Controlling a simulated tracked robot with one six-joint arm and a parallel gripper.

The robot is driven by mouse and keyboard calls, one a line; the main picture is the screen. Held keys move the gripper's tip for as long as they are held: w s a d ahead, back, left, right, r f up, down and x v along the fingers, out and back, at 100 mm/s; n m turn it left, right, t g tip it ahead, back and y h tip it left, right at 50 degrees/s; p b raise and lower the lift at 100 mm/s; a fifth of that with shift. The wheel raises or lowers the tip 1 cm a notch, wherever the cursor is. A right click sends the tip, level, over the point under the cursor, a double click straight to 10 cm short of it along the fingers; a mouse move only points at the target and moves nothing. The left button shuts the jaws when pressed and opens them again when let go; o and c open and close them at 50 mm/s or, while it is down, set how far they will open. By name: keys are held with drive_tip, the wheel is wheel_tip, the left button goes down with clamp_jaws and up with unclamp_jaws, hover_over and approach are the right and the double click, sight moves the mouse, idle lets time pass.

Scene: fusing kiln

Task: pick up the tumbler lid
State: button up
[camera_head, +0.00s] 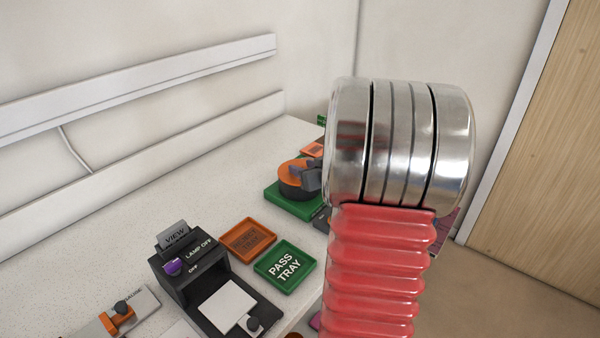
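An orange round top on a dark round body, which looks like the tumbler lid (289,174), sits on a green base (285,202) near the far end of the bench. Its right side is hidden behind my arm. Blue-grey blocky parts, which may be my gripper's fingers (306,175), show over the right part of the orange top. I cannot tell whether they touch it or hold anything. The rest of my gripper is hidden by my large red ribbed and metal arm.
A green pass tray (306,272) and an orange tray (270,237) lie nearer on the bench. A black lamp viewer (181,283) and an orange-and-grey gauge (118,317) stand at front left. The speckled bench top (215,185) is clear along the wall.

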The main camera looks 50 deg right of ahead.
drive_tip(key=shift+w+d+f, duration=0.1)
drive_tip(key=shift+w+f, duration=0.05)
drive_tip(key=shift+w, duration=0.25)
clamp_jaws()
idle(0.5)
